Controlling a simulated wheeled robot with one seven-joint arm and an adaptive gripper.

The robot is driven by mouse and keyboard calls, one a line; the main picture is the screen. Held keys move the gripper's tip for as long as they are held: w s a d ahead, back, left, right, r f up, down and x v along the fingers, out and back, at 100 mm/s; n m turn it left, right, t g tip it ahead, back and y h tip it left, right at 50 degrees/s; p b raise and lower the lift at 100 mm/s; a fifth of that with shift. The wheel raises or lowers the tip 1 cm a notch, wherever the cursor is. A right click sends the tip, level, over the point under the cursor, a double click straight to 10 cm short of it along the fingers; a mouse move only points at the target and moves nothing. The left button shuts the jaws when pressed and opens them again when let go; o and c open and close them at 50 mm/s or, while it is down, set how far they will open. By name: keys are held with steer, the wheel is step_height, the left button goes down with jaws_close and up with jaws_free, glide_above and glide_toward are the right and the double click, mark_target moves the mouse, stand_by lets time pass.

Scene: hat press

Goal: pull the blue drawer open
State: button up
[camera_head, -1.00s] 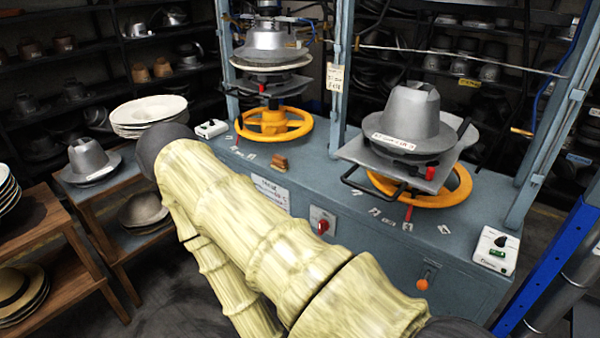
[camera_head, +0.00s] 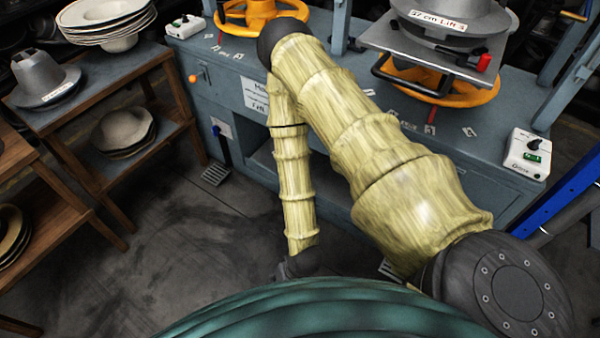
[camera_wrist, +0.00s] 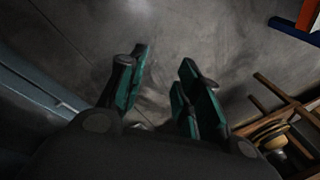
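The blue-grey press cabinet (camera_head: 195,60) stands ahead in the head view. A flat panel with seam lines shows on its right front (camera_head: 490,205), partly behind my arm; I cannot tell whether this is the blue drawer, and I see no clear handle. A dark open recess shows in the middle of the cabinet front. My gripper (camera_wrist: 160,90) is open and empty in the wrist view, with floor beyond its fingers. A blue-grey surface (camera_wrist: 40,95), seemingly the cabinet, lies to its left, apart from the fingers.
A wooden shelf (camera_head: 135,75) with hats stands at left; a shelf (camera_wrist: 285,125) also shows at right in the wrist view. A bright blue post (camera_head: 570,190) stands at right. Yellow handwheels (camera_head: 450,92) sit on the cabinet. The floor (camera_head: 170,250) before it is open.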

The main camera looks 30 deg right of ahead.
steer(key=w+a+f+m+t+y+b, duration=0.25)
steer(key=w+f+m+t+b, duration=0.2)
steer(key=w+f+b, duration=0.95)
steer(key=w+d+f+m+t+b, duration=0.35)
steer(key=w+d+f+b, duration=0.2)
steer(key=w+f, duration=0.4)
steer(key=w+d+f+m+t+h+b, duration=0.1)
steer(key=w+d+f+m+t+b, duration=0.15)
steer(key=w+d+f+b, duration=0.3)
steer(key=w+d+f+m+t+h+b, duration=0.1)
steer(key=w+d+f+m+h+b, duration=0.15)
steer(key=d+f+b, duration=0.5)
steer(key=w+d+f+m+t+h+b, duration=0.15)
steer(key=d+b, duration=0.25)
steer(key=d, duration=0.6)
steer(key=w+d+f+m+t+h+b, duration=0.1)
steer(key=d+m+t+b, duration=0.15)
steer(key=d, duration=0.75)
steer(key=shift+n+g+y, duration=0.25)
steer(key=shift+n, duration=0.05)
steer(key=shift+w+a+f+b, duration=0.1)
steer(key=shift+w+b, duration=1)
steer(key=shift+w, duration=1.45)
steer(key=shift+w+f+b, duration=0.1)
steer(key=shift+w+b, duration=0.95)
steer(key=shift+w, duration=1.5)
steer(key=shift+c, duration=0.4)
jaws_close()
